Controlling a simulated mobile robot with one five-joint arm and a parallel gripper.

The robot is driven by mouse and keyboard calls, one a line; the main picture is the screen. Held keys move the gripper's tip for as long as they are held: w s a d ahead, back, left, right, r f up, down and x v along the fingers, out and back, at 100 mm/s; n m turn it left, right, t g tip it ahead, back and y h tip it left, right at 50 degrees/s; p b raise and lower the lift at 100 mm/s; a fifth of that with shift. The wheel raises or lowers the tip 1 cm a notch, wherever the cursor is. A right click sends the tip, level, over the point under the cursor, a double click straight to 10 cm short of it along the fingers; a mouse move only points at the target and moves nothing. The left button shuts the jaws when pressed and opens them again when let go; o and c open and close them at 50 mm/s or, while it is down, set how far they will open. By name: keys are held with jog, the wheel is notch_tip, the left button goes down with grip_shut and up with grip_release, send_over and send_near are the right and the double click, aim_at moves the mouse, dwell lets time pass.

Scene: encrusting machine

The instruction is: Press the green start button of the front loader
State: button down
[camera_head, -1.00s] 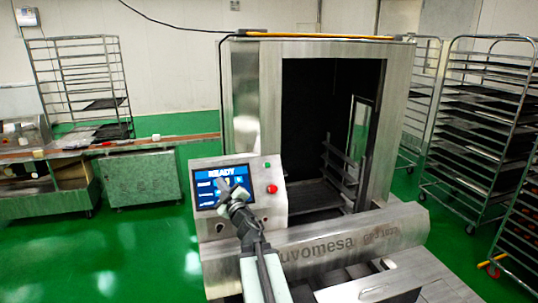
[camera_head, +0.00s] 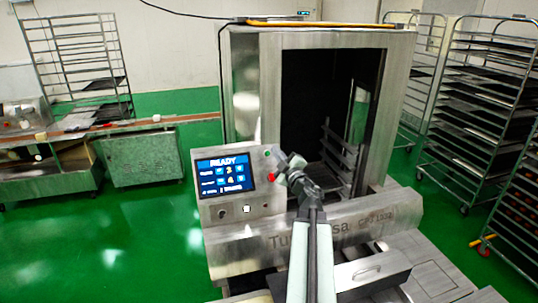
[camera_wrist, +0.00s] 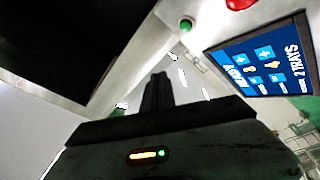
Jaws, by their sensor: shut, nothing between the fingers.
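The small round green button (camera_head: 267,153) is at the upper right of the machine's control panel. In the wrist view the green button (camera_wrist: 187,26) is above and slightly right of the fingertips. My gripper (camera_head: 280,157) is shut and empty, just right of the green button; the head view does not show whether they touch. In the wrist view my gripper's dark fingers (camera_wrist: 158,80) are together, with a visible gap in the picture below the button. The red button (camera_head: 271,177) is below the green one and close to my gripper.
The panel's blue screen (camera_head: 225,174) reads READY, left of the buttons; it also shows in the wrist view (camera_wrist: 262,58). The dark machine opening (camera_head: 308,110) is behind my gripper. Tray racks (camera_head: 485,115) stand at the right. Green floor is clear at the left.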

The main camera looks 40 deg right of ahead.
aim_at(268, 153)
jog(key=w+d+f+b, duration=0.2)
jog(key=w+f, duration=0.1)
jog(key=w+d+f+b, duration=0.1)
jog(key=w+b, duration=0.1)
jog(key=shift+f, duration=0.15)
jog(key=shift+w+d+f, duration=0.15)
jog(key=shift+w+f, duration=0.05)
jog(key=shift+w, duration=0.25)
jog(key=shift+b, duration=0.3)
dwell(1.3)
jog(key=shift+w+d+f, duration=0.15)
jog(key=shift+w+f, duration=0.1)
jog(key=shift+w, duration=0.2)
